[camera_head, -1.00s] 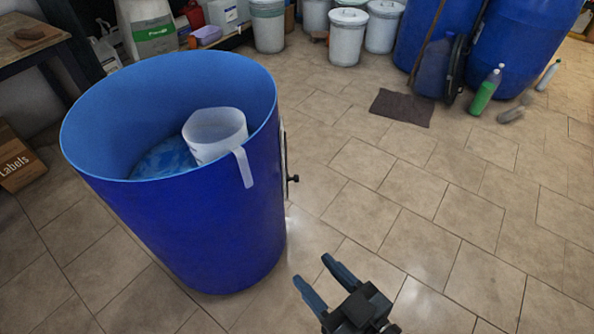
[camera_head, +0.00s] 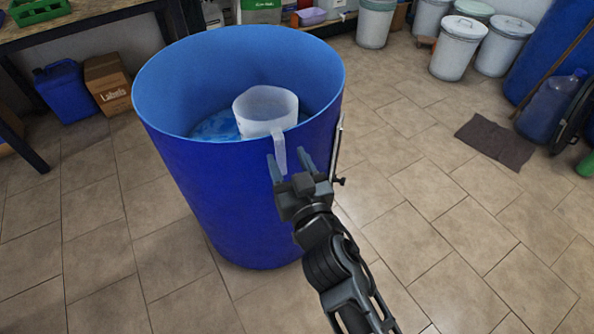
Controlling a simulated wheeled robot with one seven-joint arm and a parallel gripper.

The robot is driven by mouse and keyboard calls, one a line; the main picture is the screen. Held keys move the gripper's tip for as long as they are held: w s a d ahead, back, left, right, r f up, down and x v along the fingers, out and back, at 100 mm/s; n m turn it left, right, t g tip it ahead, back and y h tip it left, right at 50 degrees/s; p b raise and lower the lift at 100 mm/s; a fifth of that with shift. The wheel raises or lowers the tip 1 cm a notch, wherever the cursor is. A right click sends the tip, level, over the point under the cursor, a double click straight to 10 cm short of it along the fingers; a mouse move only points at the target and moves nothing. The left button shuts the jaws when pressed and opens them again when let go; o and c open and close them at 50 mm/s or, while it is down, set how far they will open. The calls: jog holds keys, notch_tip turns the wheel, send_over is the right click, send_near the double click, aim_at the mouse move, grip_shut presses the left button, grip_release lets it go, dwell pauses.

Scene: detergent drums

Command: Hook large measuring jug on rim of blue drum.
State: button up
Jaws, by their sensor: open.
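The blue drum (camera_head: 225,200) stands upright on the tiled floor, open at the top. The large measuring jug (camera_head: 262,106), white and translucent, sits inside the drum against its near right wall. Its handle (camera_head: 279,148) passes over the rim and hangs down outside, so the jug is hooked on the rim. Blue contents show low in the drum behind it. My gripper (camera_head: 303,168) is open outside the drum, with its fingers close to the jug's handle in the picture. Whether a finger touches the handle I cannot tell.
A thin rod with a dark knob (camera_head: 341,181) is on the drum's right side, close to my gripper. White lidded bins (camera_head: 455,50) stand at the back, with a dark mat (camera_head: 495,141) on the right. Cardboard box (camera_head: 107,84) stands back left.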

aim_at(280, 142)
jog(key=shift+x, duration=2.35)
jog(key=shift+c, duration=0.5)
grip_shut()
